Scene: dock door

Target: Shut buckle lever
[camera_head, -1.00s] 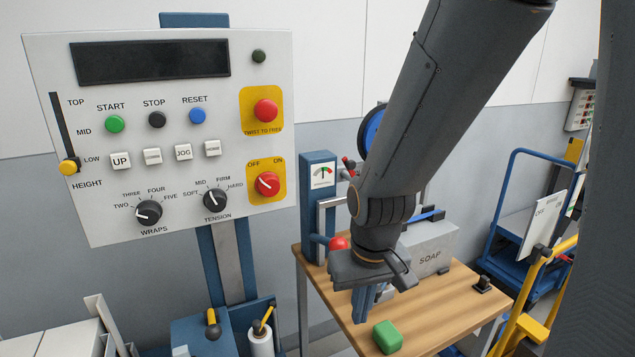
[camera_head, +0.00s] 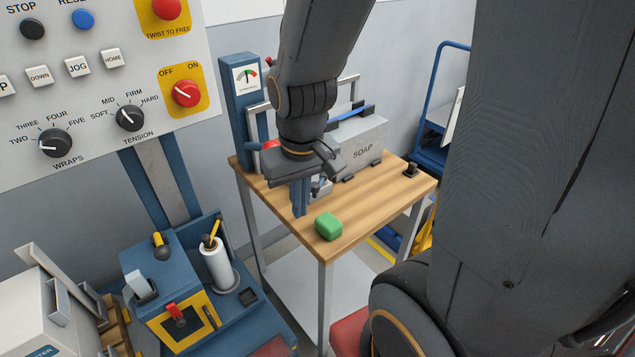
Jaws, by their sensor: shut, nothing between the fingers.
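My gripper (camera_head: 299,212) hangs down over the near part of the wooden table (camera_head: 395,187), its blue fingers shut and empty. A small grey metal part (camera_head: 321,187) shows just right of the fingers, partly hidden by my wrist. It may belong to the buckle, but I cannot make out its lever or whether it is open or shut. The grey box marked SOAP (camera_head: 362,150) stands behind and right of my gripper. A blue strap-like piece (camera_head: 352,115) lies along its top.
A green block (camera_head: 328,226) lies near the table's front edge, right of the fingers. A red ball knob (camera_head: 270,144) and a blue gauge post (camera_head: 240,105) stand behind my wrist. The control panel (camera_head: 90,95) is at left. A small black part (camera_head: 411,169) sits at the table's right corner.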

